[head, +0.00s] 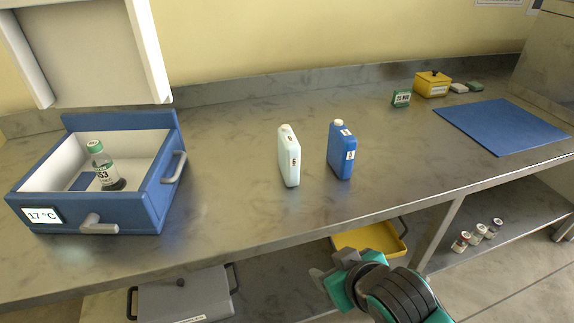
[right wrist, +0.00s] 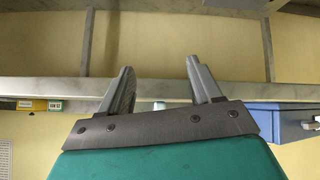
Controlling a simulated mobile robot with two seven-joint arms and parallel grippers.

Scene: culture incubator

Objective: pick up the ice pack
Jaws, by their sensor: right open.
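Two flat, bottle-shaped packs with caps and small labels stand upright on the steel counter in the head view. One is a white pack (head: 288,160), and to its right, apart from it, is a blue pack (head: 341,155). Which one is the ice pack I cannot tell for sure. My right gripper (head: 332,269) is in front of and below the counter's front edge, clear of both packs. Its two fingers are apart and empty in the right wrist view (right wrist: 158,80). My left gripper is not in view.
A blue open box (head: 100,213) holding a green-capped bottle (head: 103,166) stands at the left, under a raised white lid (head: 90,50). A blue mat (head: 505,126) and a yellow box (head: 432,86) are at the right. A yellow tray (head: 368,240) sits below. Counter around the packs is clear.

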